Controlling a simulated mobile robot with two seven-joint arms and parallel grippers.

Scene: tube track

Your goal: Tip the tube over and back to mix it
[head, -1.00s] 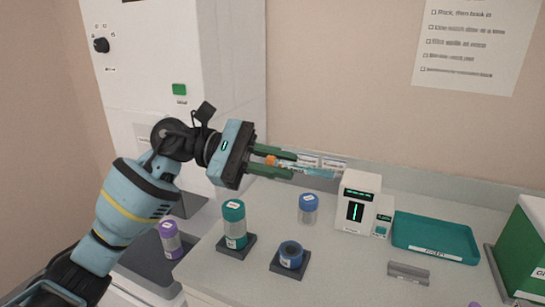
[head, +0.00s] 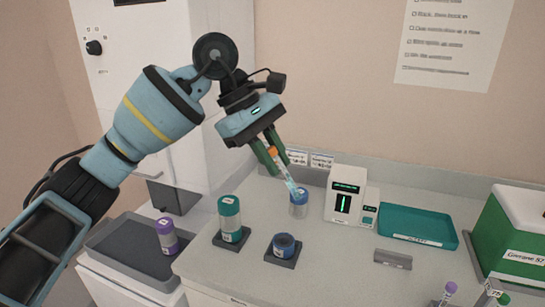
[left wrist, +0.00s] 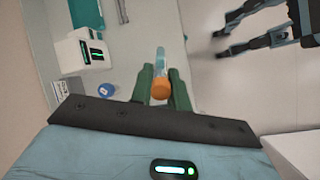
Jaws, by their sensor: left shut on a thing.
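The tube (head: 291,184) is slim and clear with pale blue contents and an orange cap (head: 272,151). My left gripper (head: 276,164) is shut on it near the cap. In the head view the tube tilts steeply, cap up and closed end down to the right. Its lower end overlaps a blue-capped jar (head: 299,204) in the picture; I cannot tell how far apart they are. In the left wrist view the orange cap (left wrist: 160,88) sits between the green fingers (left wrist: 160,92), the tube body (left wrist: 160,60) pointing away.
A green box (head: 510,235) is at right. A purple-capped jar (head: 166,237) stands left.

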